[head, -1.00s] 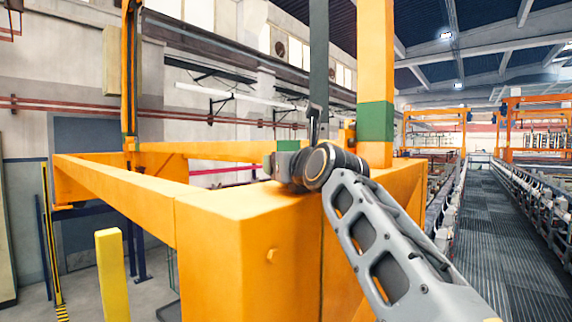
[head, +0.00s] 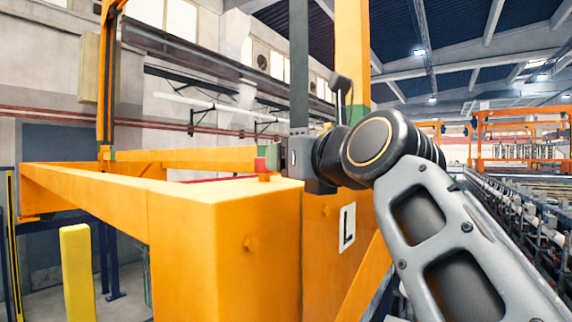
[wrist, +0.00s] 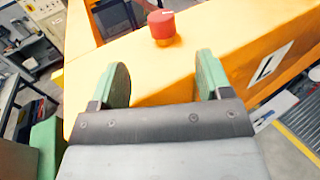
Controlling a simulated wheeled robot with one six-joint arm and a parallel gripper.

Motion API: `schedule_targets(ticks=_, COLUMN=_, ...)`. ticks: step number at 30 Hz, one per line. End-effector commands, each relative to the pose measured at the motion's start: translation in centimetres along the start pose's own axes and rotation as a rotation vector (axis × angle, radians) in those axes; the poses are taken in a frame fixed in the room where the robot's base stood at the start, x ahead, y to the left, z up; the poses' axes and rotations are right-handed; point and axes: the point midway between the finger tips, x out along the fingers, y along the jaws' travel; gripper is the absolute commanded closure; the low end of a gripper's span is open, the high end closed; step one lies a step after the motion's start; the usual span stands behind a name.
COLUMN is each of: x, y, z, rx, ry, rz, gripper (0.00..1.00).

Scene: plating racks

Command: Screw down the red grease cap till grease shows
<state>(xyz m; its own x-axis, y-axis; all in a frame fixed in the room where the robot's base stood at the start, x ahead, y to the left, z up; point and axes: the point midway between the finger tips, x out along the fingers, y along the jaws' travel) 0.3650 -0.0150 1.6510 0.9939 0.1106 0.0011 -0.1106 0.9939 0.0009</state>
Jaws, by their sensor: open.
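The red grease cap (wrist: 162,24) stands upright on top of the orange beam, with a pale mark on its top face. In the head view a small red piece of it (head: 262,166) shows just left of my gripper. My gripper (wrist: 164,80) has two green fingers held wide apart with nothing between them. The cap lies ahead of the fingertips, roughly centred between them and apart from them. In the head view a green finger (head: 273,156) shows, while the rest of the gripper is partly hidden by the wrist. I see no grease around the cap.
The orange beam (head: 215,225) has a flat top and carries a white plate with a black L (head: 347,229). Orange and grey uprights rise behind my wrist. A yellow post (head: 77,272) stands at lower left. A rack line runs along the right.

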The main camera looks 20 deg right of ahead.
Motion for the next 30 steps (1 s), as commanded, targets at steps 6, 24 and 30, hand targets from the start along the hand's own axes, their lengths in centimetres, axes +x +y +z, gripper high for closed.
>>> schedule_targets(ticks=6, x=-0.6, y=0.1, z=0.0, rx=0.000, ry=0.001, rz=0.001, gripper=0.29)
schedule_targets(ticks=24, x=1.5, y=-9.8, z=-2.1, rx=0.145, ry=0.068, rz=-0.115, gripper=0.29)
schedule_targets(ticks=30, x=1.2, y=-9.8, z=-1.4, rx=0.148, ry=0.057, rz=0.118, gripper=0.29)
